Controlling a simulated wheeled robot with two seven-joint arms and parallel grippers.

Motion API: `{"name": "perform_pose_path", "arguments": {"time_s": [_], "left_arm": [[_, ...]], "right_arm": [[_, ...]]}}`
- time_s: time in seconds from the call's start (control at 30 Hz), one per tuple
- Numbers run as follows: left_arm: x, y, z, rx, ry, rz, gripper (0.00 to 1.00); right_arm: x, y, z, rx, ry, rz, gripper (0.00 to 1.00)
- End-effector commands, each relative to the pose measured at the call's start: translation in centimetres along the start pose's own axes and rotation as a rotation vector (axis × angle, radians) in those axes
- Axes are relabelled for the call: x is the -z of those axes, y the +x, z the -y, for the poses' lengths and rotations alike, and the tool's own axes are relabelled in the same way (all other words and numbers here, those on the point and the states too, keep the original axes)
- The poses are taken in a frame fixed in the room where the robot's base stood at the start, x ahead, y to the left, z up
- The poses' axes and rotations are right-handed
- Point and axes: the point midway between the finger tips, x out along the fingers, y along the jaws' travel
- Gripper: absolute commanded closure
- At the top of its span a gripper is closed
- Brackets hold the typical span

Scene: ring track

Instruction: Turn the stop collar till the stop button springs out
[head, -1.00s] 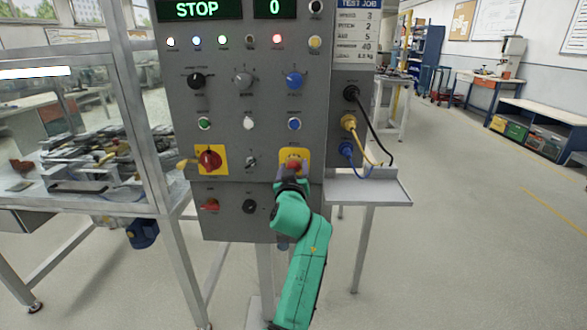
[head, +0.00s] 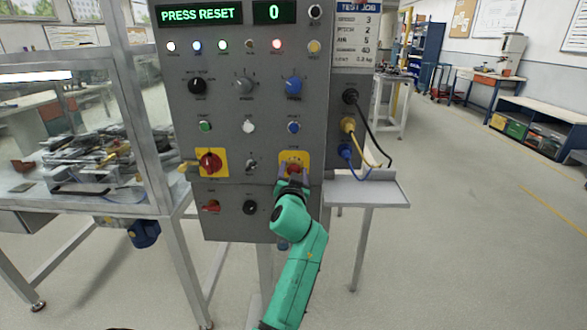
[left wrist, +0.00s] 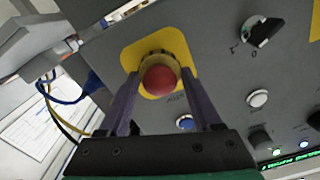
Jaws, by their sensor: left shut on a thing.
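The red stop button (left wrist: 159,80) sits in a brass-coloured stop collar (left wrist: 158,56) on a yellow plate (left wrist: 133,54) in the left wrist view. In the head view the yellow plate (head: 303,157) is low on the right of the grey panel. My left gripper (head: 293,178) reaches it from below. In the left wrist view its two fingers (left wrist: 161,84) lie on either side of the button and are shut on the collar. The fingers hide parts of the collar's sides. The display (head: 200,14) reads PRESS RESET. My right gripper is not in view.
A red rotary switch (head: 210,162) on another yellow plate is to the left. A blue button (head: 293,127) is above the stop button. Plugged cables (head: 367,140) hang on the right, above a small grey shelf (head: 370,190). Open floor lies to the right.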

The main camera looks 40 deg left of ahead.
Motion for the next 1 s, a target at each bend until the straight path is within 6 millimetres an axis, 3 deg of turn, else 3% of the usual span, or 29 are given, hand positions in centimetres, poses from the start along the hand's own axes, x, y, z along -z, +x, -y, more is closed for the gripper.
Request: {"name": "perform_pose_path", "arguments": {"time_s": [0.4,1.0], "left_arm": [[0.10,0.03,0.13,0.002,0.257,0.000,0.90],[0.05,0.04,0.16,0.004,0.311,0.000,0.90]], "right_arm": [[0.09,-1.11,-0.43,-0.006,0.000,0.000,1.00],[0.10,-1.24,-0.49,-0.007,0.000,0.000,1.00]]}}
